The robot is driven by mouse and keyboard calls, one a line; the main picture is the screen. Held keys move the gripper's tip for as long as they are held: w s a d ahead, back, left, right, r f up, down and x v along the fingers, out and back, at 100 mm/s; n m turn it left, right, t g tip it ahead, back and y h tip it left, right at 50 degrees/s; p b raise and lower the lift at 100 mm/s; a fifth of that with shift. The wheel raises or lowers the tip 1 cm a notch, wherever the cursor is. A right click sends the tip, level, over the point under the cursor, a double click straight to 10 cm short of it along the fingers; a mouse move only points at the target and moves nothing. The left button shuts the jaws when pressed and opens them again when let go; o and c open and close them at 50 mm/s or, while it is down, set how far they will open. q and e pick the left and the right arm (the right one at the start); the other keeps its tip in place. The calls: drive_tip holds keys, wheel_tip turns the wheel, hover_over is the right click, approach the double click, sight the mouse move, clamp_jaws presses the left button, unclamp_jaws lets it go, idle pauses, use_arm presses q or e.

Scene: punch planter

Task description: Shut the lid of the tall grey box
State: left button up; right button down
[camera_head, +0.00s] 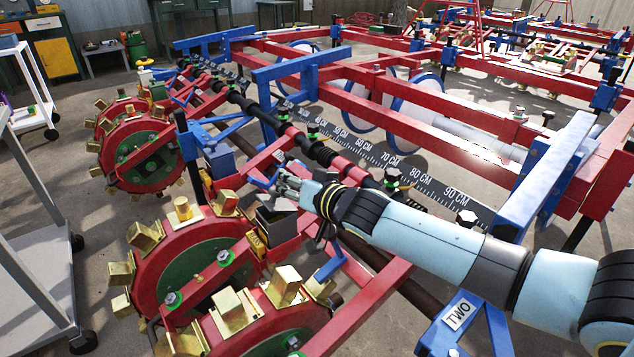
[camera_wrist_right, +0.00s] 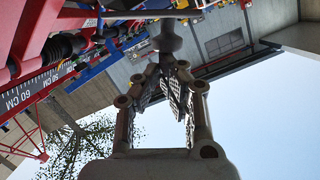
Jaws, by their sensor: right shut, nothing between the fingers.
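A dark grey box (camera_head: 278,222) sits on the red planter frame just behind the near wheel, in the middle of the head view. A lighter grey plate shows at its top, close under my gripper; I cannot tell if this is the lid or how far it stands open. My right gripper (camera_head: 283,185) is shut and empty, right above the box, and partly covers its top. I cannot tell whether it touches the box. In the right wrist view the shut fingers (camera_wrist_right: 167,62) point at a grey round part (camera_wrist_right: 167,38). My left gripper is not in view.
A black shaft and a ruler (camera_head: 420,182) run behind my arm. A grey cart (camera_head: 45,270) stands at the left.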

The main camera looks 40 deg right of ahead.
drive_tip(key=a+n+b, duration=0.1)
drive_tip(key=a+n+h+b, duration=0.1)
drive_tip(key=shift+w+a+f+n, duration=0.1)
drive_tip(key=shift+w+f+n, duration=0.05)
drive_tip(key=shift+f+n, duration=0.2)
use_arm(q)
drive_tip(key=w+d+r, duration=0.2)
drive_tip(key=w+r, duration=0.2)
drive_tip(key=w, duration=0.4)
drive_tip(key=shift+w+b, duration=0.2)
drive_tip(key=shift+b, duration=0.2)
use_arm(e)
drive_tip(key=shift+a+f+n, duration=0.1)
drive_tip(key=shift+a+n, duration=0.2)
drive_tip(key=shift+n, duration=0.05)
